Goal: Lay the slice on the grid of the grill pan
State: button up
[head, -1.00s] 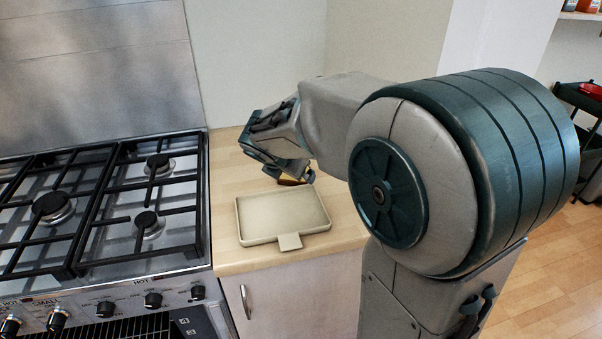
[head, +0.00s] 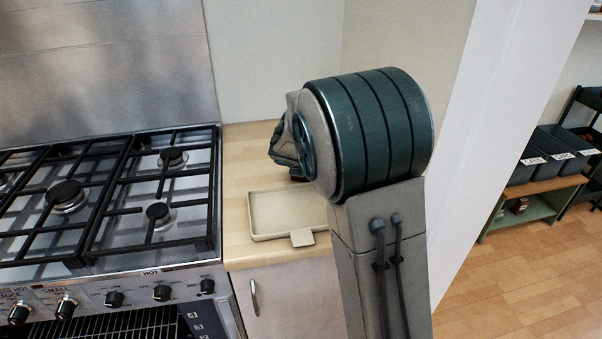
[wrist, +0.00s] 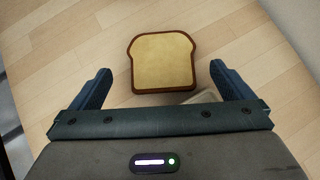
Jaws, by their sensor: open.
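The slice, a square piece of bread with a brown crust (wrist: 161,62), lies flat on the wooden worktop in the wrist view. My gripper (wrist: 160,72) is open, with its two fingers apart on either side of the slice's near part. The slice is not held. In the head view my gripper (head: 283,150) is mostly hidden behind my arm, and the slice is hidden too. A black wire grid (head: 115,328) shows in the opening under the cooker's knobs, cut off by the frame's lower edge. I cannot tell the pan under it.
A shallow beige tray with a front tab (head: 287,214) lies on the worktop (head: 236,180), right of the hob (head: 115,195). Its edge shows by the slice in the wrist view. Black pan supports cover the hob. A wall stands behind the worktop.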

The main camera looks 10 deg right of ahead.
jog(key=x, duration=0.4)
jog(key=shift+d+f, duration=0.1)
jog(key=shift+f, duration=0.4)
jog(key=c, duration=0.8)
jog(key=shift+r, duration=0.1)
